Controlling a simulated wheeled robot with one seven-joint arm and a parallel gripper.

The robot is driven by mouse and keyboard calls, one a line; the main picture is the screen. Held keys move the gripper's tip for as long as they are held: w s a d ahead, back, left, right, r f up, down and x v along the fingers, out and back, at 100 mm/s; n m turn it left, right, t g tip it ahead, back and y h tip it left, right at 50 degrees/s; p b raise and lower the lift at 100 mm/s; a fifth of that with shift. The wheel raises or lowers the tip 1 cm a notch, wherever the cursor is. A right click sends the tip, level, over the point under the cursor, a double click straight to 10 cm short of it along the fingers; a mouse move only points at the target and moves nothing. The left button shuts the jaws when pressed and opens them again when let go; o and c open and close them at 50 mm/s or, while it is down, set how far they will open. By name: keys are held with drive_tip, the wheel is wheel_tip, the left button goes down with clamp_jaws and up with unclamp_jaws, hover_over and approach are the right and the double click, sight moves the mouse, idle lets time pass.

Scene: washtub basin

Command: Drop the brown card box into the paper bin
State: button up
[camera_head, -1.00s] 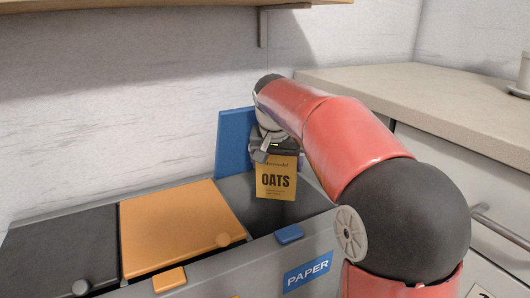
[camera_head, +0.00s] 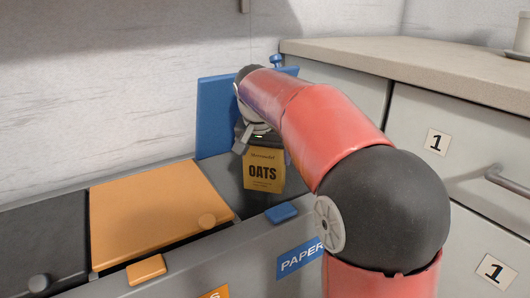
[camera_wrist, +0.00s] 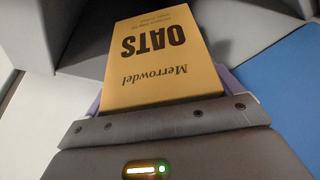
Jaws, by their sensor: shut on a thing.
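The brown card box (camera_head: 263,171), printed "OATS", hangs from my gripper (camera_head: 252,143). In the wrist view the box (camera_wrist: 160,62) sits in my gripper (camera_wrist: 165,112), which is shut on its near end. The paper bin (camera_head: 298,257) is the grey compartment with the "PAPER" label on its front. Its blue lid (camera_head: 215,115) stands raised at the back. The box is over the bin's opening, inside the line of its front wall in the head view. How far its lower end is below the rim is hard to tell.
The bin beside it has a closed orange lid (camera_head: 150,215), and a dark lid (camera_head: 40,245) lies further left. A counter (camera_head: 430,72) with drawers stands at the right. A wall rises behind the bins.

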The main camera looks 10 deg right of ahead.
drive_tip(key=o, duration=0.7)
drive_tip(key=shift+r, duration=0.15)
drive_tip(key=p+v, duration=0.2)
drive_tip(key=v, duration=0.5)
drive_tip(key=shift+r, duration=0.25)
drive_tip(key=shift+s, duration=0.1)
